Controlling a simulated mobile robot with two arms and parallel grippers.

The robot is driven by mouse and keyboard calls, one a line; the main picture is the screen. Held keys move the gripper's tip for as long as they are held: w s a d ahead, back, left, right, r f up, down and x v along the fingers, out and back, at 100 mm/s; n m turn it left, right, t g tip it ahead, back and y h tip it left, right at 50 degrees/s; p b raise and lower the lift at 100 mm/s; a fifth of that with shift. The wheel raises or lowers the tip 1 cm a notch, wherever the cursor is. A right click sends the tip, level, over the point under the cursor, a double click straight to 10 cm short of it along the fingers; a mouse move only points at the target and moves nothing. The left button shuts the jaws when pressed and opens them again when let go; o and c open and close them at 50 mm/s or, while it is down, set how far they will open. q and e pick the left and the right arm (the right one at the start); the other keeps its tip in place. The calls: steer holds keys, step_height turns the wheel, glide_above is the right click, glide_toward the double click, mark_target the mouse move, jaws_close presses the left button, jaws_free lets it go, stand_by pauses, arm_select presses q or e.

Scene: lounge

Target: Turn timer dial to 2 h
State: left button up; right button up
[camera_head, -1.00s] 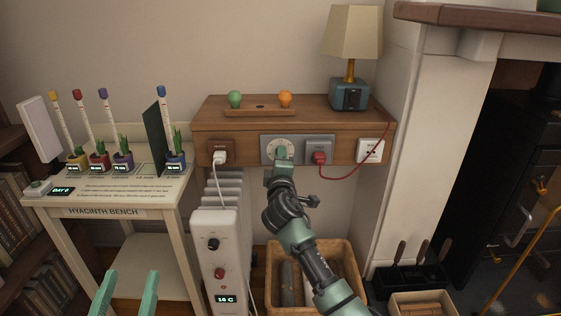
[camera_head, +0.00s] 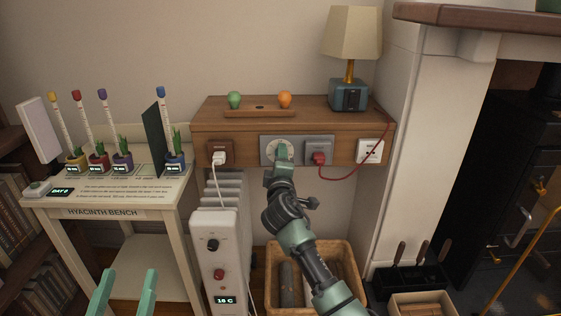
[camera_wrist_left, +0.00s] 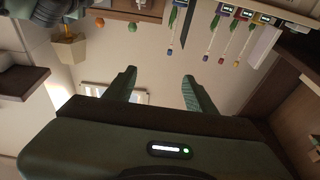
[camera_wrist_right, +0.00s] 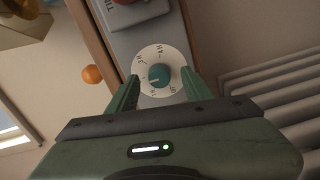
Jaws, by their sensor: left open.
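The timer dial (camera_head: 280,149) is a white disc on a grey plate (camera_head: 318,144) on the front of the wooden shelf box. In the right wrist view the dial (camera_wrist_right: 148,55) shows a teal knob (camera_wrist_right: 159,75) and hour marks too small to read surely. My right gripper (camera_head: 279,168) is in front of the dial, just below it in the head view. Its fingers (camera_wrist_right: 161,92) are open on either side of the lower dial, with nothing visibly gripped. My left gripper (camera_head: 124,285) is open and empty at the lower left; its fingers show in the left wrist view (camera_wrist_left: 158,85).
A red plug (camera_head: 318,158) sits right of the dial, its cord running to the lamp (camera_head: 350,95). A white plug (camera_head: 218,158) is on the left. The hyacinth bench (camera_head: 110,213) is at left.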

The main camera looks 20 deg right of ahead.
arm_select(q)
step_height(320, 180, down, 10)
steer(key=s+a+g+y+p, duration=0.1)
steer(key=g+y+p, duration=0.1)
steer(key=g, duration=0.3)
steer(key=shift+a+g, duration=0.3)
steer(key=shift+g, duration=0.1)
arm_select(e)
steer(key=v, duration=0.7)
steer(key=shift+s, duration=0.4)
steer(key=shift+a, duration=0.1)
